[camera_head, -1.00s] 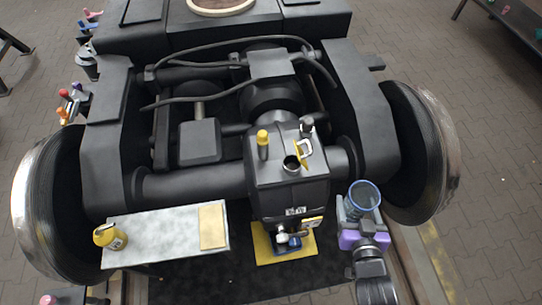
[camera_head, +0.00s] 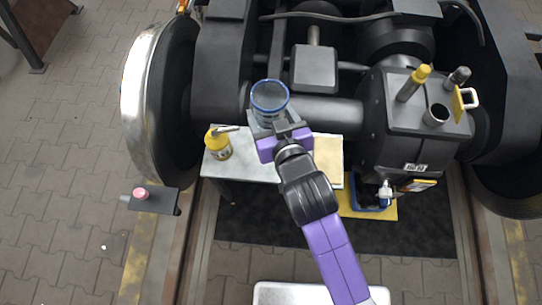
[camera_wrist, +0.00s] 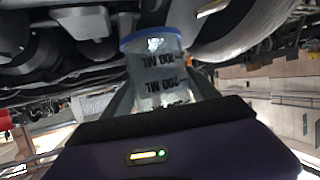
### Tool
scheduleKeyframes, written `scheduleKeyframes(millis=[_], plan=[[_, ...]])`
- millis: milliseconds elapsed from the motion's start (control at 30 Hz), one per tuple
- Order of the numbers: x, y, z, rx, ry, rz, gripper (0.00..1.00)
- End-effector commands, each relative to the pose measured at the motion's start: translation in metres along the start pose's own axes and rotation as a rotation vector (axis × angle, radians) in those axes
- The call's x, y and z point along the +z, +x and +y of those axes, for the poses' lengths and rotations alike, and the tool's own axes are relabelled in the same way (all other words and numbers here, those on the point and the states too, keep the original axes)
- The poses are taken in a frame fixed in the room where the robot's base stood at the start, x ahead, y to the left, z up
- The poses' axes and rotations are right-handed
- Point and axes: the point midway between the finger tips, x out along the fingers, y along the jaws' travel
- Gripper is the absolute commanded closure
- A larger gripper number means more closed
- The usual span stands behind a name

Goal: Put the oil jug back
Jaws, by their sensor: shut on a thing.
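The oil jug (camera_head: 268,101) is a clear beaker with a blue rim. My gripper (camera_head: 276,131) is shut on it and holds it upright in the head view, over the back part of a pale metal shelf. In the wrist view the jug (camera_wrist: 160,75) stands between my fingers, with dark "ML" marks on its wall. I cannot tell its height above the shelf. The pale shelf (camera_head: 240,170) carries a tan pad (camera_head: 329,152) at its right end, to the right of my gripper. The pad's visible part is bare. My wrist hides part of the shelf.
A yellow oil can (camera_head: 218,145) with a spout stands at the shelf's left end. A large wheel (camera_head: 160,95) is at left. The axle runs behind the jug.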

Motion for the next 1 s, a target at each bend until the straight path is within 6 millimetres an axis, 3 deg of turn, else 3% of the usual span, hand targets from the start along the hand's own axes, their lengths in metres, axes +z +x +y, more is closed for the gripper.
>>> scheduleKeyframes(millis=[600,1000], plan=[[0.126,0.052,-0.002,-0.003,-0.002,-0.003,0.79],[0.157,0.065,-0.002,-0.003,-0.002,-0.003,0.79]])
